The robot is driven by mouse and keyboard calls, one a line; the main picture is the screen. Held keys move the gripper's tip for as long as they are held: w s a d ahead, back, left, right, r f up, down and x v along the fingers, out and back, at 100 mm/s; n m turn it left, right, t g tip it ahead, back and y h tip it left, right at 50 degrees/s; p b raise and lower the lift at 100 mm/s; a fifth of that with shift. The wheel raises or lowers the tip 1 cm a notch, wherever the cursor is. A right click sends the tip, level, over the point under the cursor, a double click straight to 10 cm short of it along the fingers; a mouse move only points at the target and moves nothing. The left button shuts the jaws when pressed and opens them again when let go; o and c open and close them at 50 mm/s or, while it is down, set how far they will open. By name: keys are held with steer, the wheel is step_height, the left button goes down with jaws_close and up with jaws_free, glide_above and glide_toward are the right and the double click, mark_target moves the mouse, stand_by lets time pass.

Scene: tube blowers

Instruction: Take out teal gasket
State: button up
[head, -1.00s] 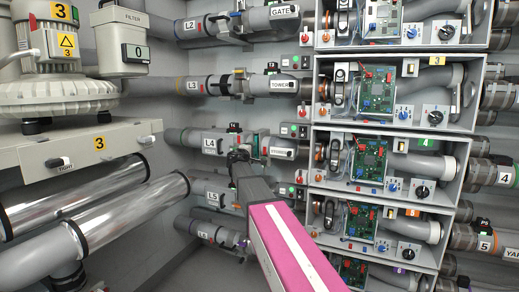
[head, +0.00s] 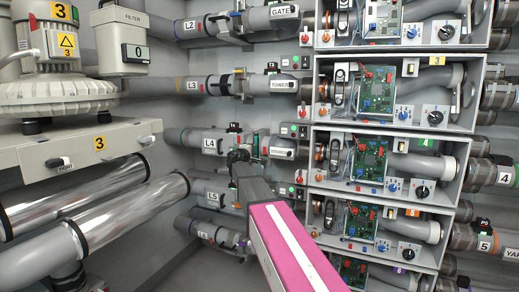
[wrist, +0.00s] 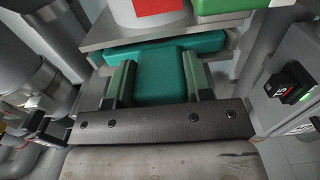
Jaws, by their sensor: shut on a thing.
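The teal gasket (wrist: 160,78) shows in the wrist view as a block with a wider teal part behind it, under a grey plate. My gripper (wrist: 158,66) has one finger on each side of the block and is shut on it. In the head view my gripper (head: 238,157) is at the L4 pipe line (head: 212,145), at the end of my pink and grey arm. The gasket is too small and too covered to make out clearly there. I cannot tell whether the gasket is still seated in its slot.
A grey plate (wrist: 165,32) with a red-labelled white part and a green block lies just above the gasket. A dark switch (wrist: 290,82) stands close on the right. Other pipe lines run above and below, and open control boxes (head: 392,160) stand to the right.

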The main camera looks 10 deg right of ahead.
steer(key=shift+v, duration=1.65)
steer(key=v, duration=0.7)
steer(key=shift+s+a, duration=0.15)
steer(key=shift+s, duration=0.15)
stand_by(0.6)
steer(key=shift+s+a, duration=0.1)
steer(key=v, duration=0.7)
steer(key=shift+s+a, duration=0.2)
steer(key=shift+s, duration=0.1)
stand_by(0.7)
